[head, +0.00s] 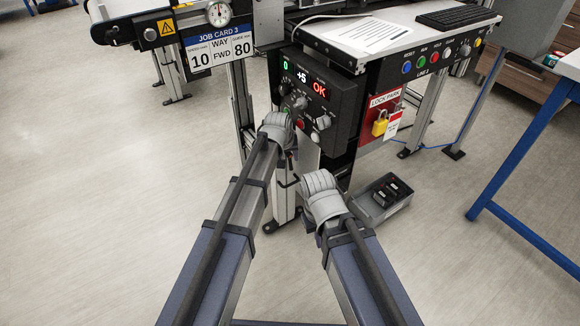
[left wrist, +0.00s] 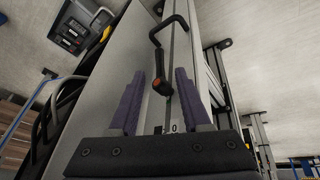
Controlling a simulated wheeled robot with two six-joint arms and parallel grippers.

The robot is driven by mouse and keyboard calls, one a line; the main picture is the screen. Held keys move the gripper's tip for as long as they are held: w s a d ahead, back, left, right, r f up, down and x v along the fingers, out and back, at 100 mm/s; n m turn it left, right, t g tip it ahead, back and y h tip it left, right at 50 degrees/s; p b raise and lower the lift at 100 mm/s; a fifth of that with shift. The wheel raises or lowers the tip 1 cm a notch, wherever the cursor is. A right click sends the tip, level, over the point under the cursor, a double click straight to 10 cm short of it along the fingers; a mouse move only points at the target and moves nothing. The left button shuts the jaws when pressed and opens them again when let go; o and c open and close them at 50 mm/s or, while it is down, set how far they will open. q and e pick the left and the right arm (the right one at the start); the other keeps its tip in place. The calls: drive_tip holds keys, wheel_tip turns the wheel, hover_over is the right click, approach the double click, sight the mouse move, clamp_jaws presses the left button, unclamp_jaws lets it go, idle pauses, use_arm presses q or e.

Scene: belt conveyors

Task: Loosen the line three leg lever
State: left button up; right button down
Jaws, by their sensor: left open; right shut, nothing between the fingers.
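In the left wrist view, a black bent lever (left wrist: 159,40) with an orange-red part at its lower end (left wrist: 161,86) stands on a grey leg post (left wrist: 160,110). A small plate marked 0 (left wrist: 173,127) shows below it. My left gripper (head: 278,128) is open; its two purple fingers point toward the lever, one on each side of its lower end. I cannot tell whether they touch it. My right gripper (head: 320,188) is shut and empty, lower and to the right, in front of the stand.
A black control box (head: 318,90) showing 0, +5 and OK is just above my left gripper. A lock park board (head: 380,115) with a yellow padlock is to the right. A grey floor box (head: 385,203) sits behind my right gripper. A blue table leg (head: 515,155) is at right; left floor is clear.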

sight(290, 162)
use_arm(q)
drive_tip(key=b+x, duration=0.4)
drive_tip(key=x, duration=0.1)
clamp_jaws()
idle(0.3)
